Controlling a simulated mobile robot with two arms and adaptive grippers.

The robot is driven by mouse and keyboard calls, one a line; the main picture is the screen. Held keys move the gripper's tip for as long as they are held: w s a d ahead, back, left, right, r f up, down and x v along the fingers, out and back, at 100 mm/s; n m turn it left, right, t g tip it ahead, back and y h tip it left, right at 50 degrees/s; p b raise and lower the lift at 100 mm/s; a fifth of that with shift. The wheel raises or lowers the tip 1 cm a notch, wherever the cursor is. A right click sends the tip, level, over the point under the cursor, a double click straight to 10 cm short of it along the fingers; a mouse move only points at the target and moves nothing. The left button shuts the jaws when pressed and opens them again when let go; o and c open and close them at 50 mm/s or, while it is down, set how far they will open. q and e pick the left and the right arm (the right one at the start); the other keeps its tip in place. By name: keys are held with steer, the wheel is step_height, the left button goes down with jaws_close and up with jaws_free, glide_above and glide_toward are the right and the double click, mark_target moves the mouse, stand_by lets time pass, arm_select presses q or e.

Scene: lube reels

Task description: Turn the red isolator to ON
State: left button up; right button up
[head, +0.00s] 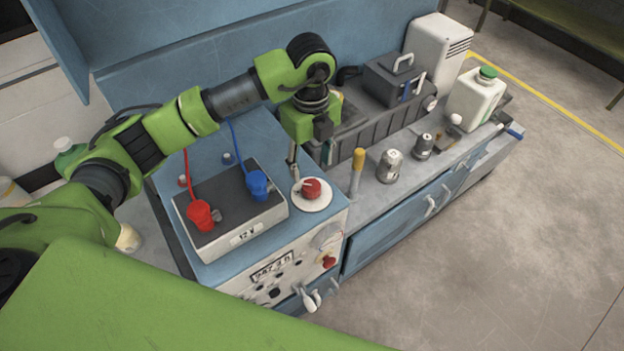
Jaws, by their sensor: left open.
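The red isolator (312,188) is a red rotary knob on a round white plate, on top of the blue cabinet (230,270) near its right edge. Markings on the plate are too small to read, so I cannot tell its setting. My left gripper (294,174) points down from above, just behind and left of the knob. It is open, with a thin metal finger showing close to the plate's edge. I cannot tell whether it touches the knob; the other finger is hidden. My right gripper is not in view.
A 12 V battery (262,232) with red (200,215) and blue (257,184) clamps stands left of the isolator. A yellow-handled tool (357,170) and metal fittings (389,167) stand to the right. Another red knob (328,262) is on the cabinet's front. A toolbox (385,105) stands behind.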

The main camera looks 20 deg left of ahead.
mark_target(312, 185)
arm_select(q)
step_height(312, 185, down, 4)
steer(key=shift+r+p, duration=0.1)
steer(key=shift+p, duration=0.45)
steer(key=f+p, duration=0.1)
steer(key=f, duration=0.4)
steer(key=shift+w, duration=0.2)
steer(key=shift+f, duration=0.3)
steer(key=c, duration=1.1)
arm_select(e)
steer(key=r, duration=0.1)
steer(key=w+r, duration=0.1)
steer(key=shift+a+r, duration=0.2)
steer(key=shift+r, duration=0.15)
